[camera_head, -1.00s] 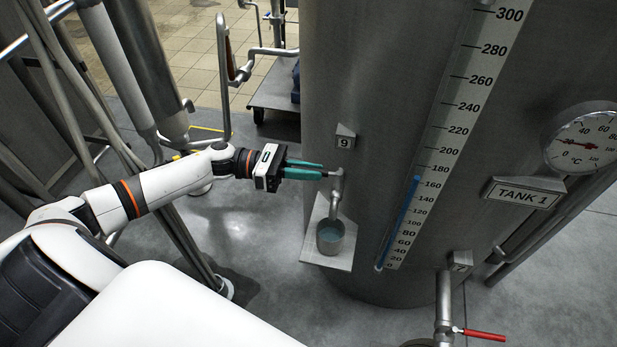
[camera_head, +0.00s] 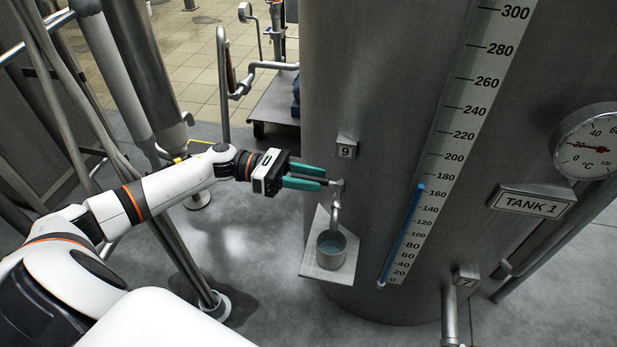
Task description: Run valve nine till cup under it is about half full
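Valve nine (camera_head: 337,190) is a small metal tap on the tank's side, below a plate marked 9 (camera_head: 346,150). Its spout points down into a grey metal cup (camera_head: 331,257). The cup stands upright on a small shelf (camera_head: 318,270) and holds bluish liquid; the exact level is hard to judge. I see no clear stream between spout and cup. My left gripper (camera_head: 322,179) has teal fingers apart, pointing right at the valve. The valve's short lever lies at the fingertips, seemingly between them; contact is not clear. My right gripper is out of view.
The large steel tank (camera_head: 390,120) labelled TANK 1 (camera_head: 532,203) fills the right side. A dial thermometer (camera_head: 587,143) and valve seven (camera_head: 450,310) are further right. Pipes stand at the left. The floor below the arm is open.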

